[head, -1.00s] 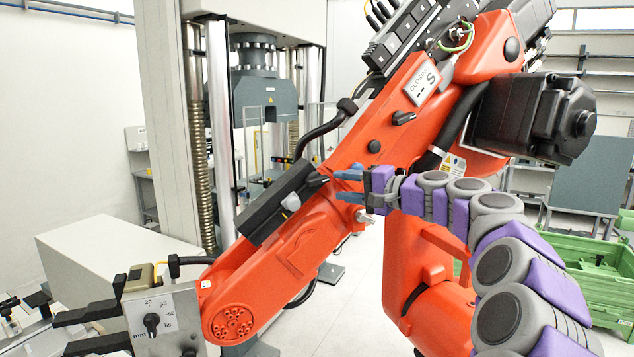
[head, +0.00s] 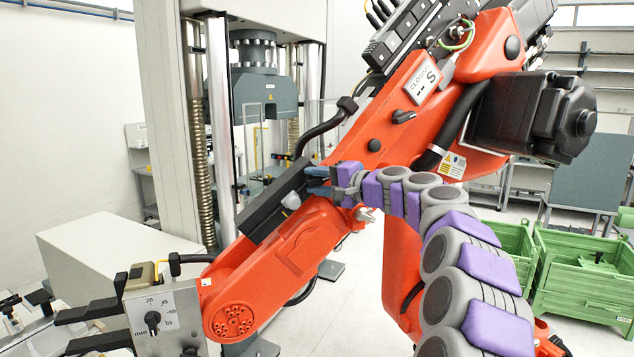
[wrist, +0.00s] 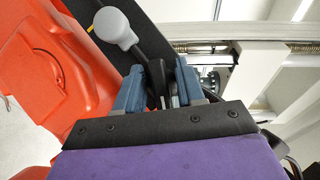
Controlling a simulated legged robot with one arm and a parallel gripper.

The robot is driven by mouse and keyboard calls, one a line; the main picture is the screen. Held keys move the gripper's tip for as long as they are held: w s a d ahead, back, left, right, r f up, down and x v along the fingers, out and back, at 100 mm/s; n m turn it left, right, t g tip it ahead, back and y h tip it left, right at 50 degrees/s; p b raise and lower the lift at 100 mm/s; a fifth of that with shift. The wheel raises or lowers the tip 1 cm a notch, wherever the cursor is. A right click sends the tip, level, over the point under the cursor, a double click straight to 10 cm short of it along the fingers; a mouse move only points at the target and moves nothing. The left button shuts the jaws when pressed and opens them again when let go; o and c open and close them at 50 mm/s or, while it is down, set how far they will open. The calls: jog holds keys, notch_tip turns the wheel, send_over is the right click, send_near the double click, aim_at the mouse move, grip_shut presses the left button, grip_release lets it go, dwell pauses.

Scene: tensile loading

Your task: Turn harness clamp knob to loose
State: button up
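The harness clamp is a long black block (head: 272,212) on the lower link of the large orange arm (head: 322,228). My gripper (head: 319,181) reaches in from the right to the upper end of this block, where the black clamp knob sits. In the head view my fingers mostly hide the knob. In the wrist view my two blue fingers (wrist: 159,88) stand apart on either side of a dark narrow part (wrist: 168,92), which looks like the knob. I cannot tell whether they touch it. The knob's pointing is hidden.
A rounded grey knob (head: 291,202) sits on the block and shows close by in the wrist view (wrist: 115,28). A dial plate (head: 153,318) is lower left. Green crates (head: 590,270) stand right.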

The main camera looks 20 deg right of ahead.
jog(key=shift+f, duration=0.15)
jog(key=c, duration=0.4)
jog(key=n, duration=0.1)
jog(key=n+g+h, duration=0.1)
jog(key=n+h+b, duration=0.1)
jog(key=shift+f+n+g, duration=0.25)
jog(key=shift+n+g, duration=0.05)
jog(key=shift+n, duration=0.1)
jog(key=n+g+h+b, duration=0.1)
jog(key=n+h+b, duration=0.1)
jog(key=n+h, duration=0.1)
jog(key=shift+n+h, duration=0.4)
jog(key=n+h+b, duration=0.2)
jog(key=n+h, duration=0.1)
jog(key=shift+d+g+b, duration=0.2)
jog(key=shift+g+b, duration=0.1)
jog(key=shift+d+n+h+b, duration=0.1)
jog(key=shift+n+h+b, duration=0.45)
jog(key=shift+n+h, duration=0.55)
jog(key=shift+r+n+h, duration=0.1)
jog(key=shift+n+h, duration=0.4)
jog(key=shift+h, duration=0.1)
jog(key=shift+r, duration=0.1)
